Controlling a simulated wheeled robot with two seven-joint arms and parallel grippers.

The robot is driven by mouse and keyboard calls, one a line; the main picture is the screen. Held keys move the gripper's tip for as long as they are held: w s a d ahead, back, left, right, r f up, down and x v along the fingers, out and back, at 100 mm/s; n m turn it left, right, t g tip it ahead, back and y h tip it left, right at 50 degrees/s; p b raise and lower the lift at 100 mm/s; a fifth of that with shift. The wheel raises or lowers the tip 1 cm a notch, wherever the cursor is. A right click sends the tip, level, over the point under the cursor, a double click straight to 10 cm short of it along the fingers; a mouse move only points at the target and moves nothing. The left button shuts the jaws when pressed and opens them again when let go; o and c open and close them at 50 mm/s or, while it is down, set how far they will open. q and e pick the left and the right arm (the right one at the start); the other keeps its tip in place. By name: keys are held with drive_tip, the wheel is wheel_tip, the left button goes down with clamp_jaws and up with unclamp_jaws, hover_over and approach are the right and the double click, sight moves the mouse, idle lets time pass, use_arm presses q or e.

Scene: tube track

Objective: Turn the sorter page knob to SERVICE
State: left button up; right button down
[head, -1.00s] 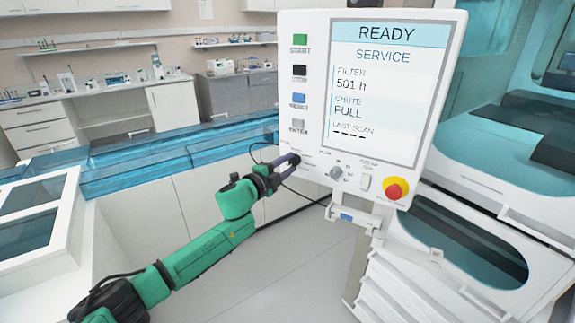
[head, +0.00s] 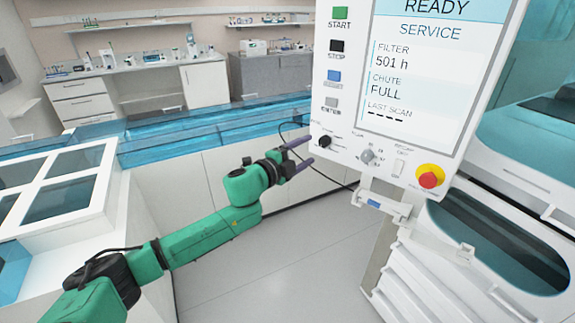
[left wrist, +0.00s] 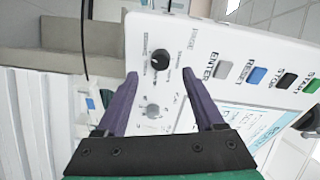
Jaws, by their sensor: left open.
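The sorter's white control panel (head: 345,112) fills the upper right of the head view. Its screen (head: 415,80) reads READY and SERVICE, with FILTER 501 h and CHUTE FULL below. A black knob (head: 324,141) is at the panel's lower left, and a grey knob (head: 367,156) is to its right. In the left wrist view the black knob (left wrist: 160,60) shows between and just beyond the fingertips, with the grey knob (left wrist: 153,110) nearer the palm. My left gripper (head: 305,152) is open and empty, just left of the black knob and apart from it. The knob labels are too small to read surely.
START, STOP, RESET and ENTER buttons (head: 333,75) line the panel's left side. A red emergency button (head: 430,177) is at its lower right. A bracket (head: 385,203) juts out below. The floor (head: 290,265) in front is clear.

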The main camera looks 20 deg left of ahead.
use_arm(q)
drive_tip(key=b+v, duration=0.3)
drive_tip(key=v, duration=0.6)
drive_tip(key=shift+b, duration=0.4)
